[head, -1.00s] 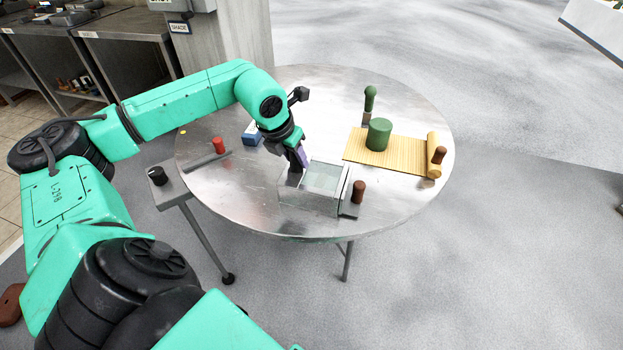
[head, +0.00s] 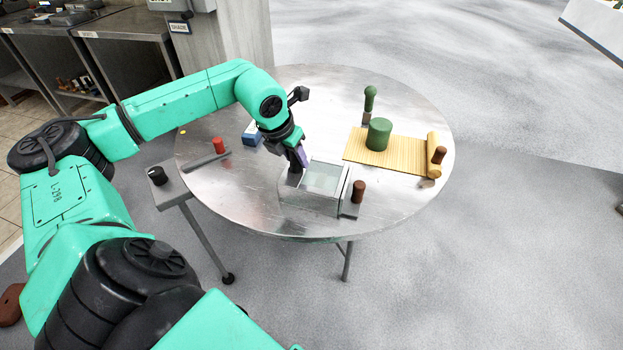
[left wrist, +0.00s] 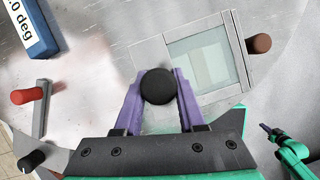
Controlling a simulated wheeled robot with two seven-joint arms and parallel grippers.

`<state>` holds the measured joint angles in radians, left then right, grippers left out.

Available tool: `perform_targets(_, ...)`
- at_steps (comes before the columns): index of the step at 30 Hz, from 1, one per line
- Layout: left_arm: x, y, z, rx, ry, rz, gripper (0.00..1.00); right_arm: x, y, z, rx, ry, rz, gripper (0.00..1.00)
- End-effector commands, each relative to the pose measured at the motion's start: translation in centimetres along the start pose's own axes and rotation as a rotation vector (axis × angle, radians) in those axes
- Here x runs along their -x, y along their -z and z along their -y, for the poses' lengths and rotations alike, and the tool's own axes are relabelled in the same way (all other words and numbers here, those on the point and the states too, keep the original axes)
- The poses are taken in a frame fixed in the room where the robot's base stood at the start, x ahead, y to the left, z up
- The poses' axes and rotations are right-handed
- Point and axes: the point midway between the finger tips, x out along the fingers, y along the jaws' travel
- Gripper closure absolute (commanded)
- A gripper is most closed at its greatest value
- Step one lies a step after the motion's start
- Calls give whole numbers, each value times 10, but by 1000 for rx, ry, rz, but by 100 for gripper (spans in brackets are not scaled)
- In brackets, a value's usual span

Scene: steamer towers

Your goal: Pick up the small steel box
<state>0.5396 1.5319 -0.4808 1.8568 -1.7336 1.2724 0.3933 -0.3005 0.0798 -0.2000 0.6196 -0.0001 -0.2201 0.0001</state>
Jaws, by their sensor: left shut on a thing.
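The small steel box (head: 322,203) stands on the round metal table, with a pale glass pane in its top and a brown knob (head: 358,191) at its right end. It also shows in the left wrist view (left wrist: 152,55). My left gripper (head: 297,164) is at the box's left end. In the left wrist view its purple fingers (left wrist: 158,98) are shut on a round black knob (left wrist: 158,86) at this end. The fingers hide part of the box. My right gripper (left wrist: 268,129) shows small at the right edge of the left wrist view; its jaws are unclear.
A bamboo mat (head: 365,151) with a green cylinder (head: 378,134) lies right of the box. A green-knobbed piece (head: 370,98) stands behind it. A blue block (head: 252,133) and a red-handled bar (head: 207,160) lie left. The table's front rim (head: 300,238) is close to the box.

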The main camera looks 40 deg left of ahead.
Motion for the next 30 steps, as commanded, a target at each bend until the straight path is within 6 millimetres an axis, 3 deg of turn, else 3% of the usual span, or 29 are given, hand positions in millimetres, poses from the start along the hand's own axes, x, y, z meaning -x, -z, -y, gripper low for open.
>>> perform_targets(14,2,-2,0,1,1,5,100,0,0,1,0,1,-1,100)
perform_targets(19,14,-7,0,1,1,7,100,1,0,1,0,1,-1,100)
perform_targets(23,40,-18,1,1,4,11,100,4,1,0,0,1,-1,100)
perform_targets(30,124,-53,2,0,8,14,100,30,3,0,0,1,-1,100)
